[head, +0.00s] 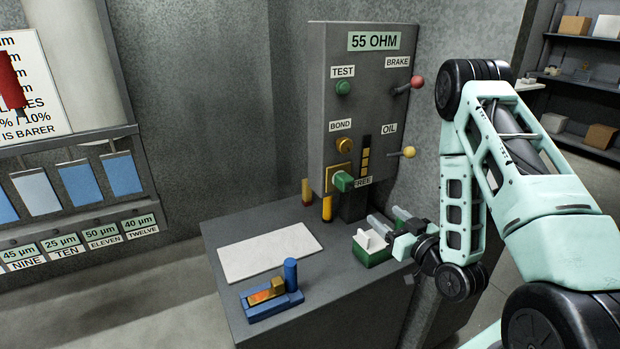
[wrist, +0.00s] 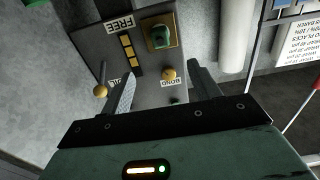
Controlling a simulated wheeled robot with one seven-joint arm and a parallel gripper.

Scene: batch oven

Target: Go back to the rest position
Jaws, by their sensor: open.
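My gripper (head: 384,219) is at the right of the grey bench, in front of the lower part of the control panel (head: 330,110). Its two fingers are apart, with nothing held between them. In the wrist view my gripper (wrist: 160,76) points toward the panel, and the yellow BOND knob (wrist: 168,74) shows in the gap beyond the fingers. The green plug-like knob (wrist: 160,36) sits in its yellow plate, clear of the fingers. My arm is bent at the right side of the head view.
On the bench (head: 225,235) are a white plate (head: 270,252), a blue fixture (head: 275,311) and a green box with a white switch (head: 373,256), close to my gripper. Red BRAKE (head: 417,82) and yellow OIL (head: 409,152) levers stick out near my arm. Shelves (head: 570,85) stand behind right.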

